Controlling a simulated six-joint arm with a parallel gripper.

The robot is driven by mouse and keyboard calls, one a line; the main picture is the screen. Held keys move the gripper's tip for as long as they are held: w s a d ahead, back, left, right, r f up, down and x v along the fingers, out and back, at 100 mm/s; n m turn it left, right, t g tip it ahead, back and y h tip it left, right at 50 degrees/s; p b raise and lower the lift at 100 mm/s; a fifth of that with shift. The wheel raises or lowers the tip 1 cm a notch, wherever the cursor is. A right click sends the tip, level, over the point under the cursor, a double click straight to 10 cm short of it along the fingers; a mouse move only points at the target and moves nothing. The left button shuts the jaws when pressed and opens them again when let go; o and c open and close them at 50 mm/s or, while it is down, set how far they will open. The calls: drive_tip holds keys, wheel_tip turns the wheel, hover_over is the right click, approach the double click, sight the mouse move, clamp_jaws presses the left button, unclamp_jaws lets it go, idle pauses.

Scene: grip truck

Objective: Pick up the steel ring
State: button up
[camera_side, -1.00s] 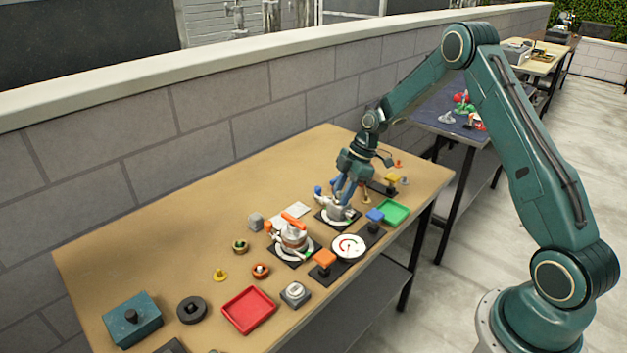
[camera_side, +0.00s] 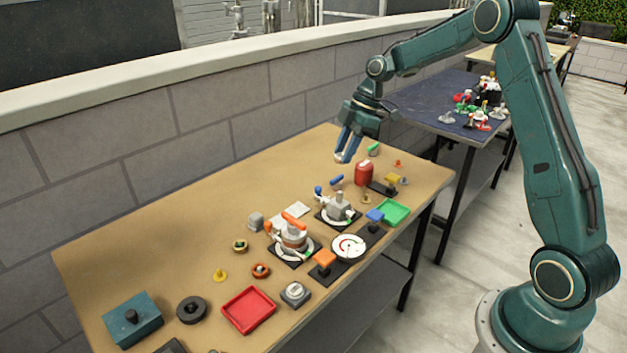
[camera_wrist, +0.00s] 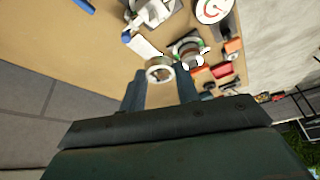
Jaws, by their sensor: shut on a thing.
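The steel ring (camera_wrist: 160,77) is a small pale metal ring with an open middle. In the wrist view it sits between the tips of my two fingers, and my gripper (camera_wrist: 160,87) is shut on it. In the side view my gripper (camera_side: 345,155) points down and is raised over the far part of the table, with the pale ring (camera_side: 339,158) small at its blue fingertips. The fingers hide part of the ring there.
The brown table (camera_side: 165,240) carries a grey fixture (camera_side: 338,207) on a black plate, a red canister (camera_side: 364,173), a green tray (camera_side: 392,212), a red tray (camera_side: 249,310) and a dial (camera_side: 348,247). The table's back left is clear. A brick wall (camera_side: 220,120) runs behind.

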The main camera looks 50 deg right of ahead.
wheel_tip(320, 180, up, 7)
idle(0.3)
idle(0.5)
hover_over(389, 214)
drive_tip(key=d, duration=0.1)
wheel_tip(389, 214, down, 4)
drive_tip(key=shift+n, duration=0.3)
drive_tip(key=f, duration=1.6)
drive_tip(key=shift+s+d, duration=0.2)
drive_tip(key=shift+s, duration=0.1)
drive_tip(key=shift+f, duration=2.1)
drive_tip(key=shift+f, duration=0.1)
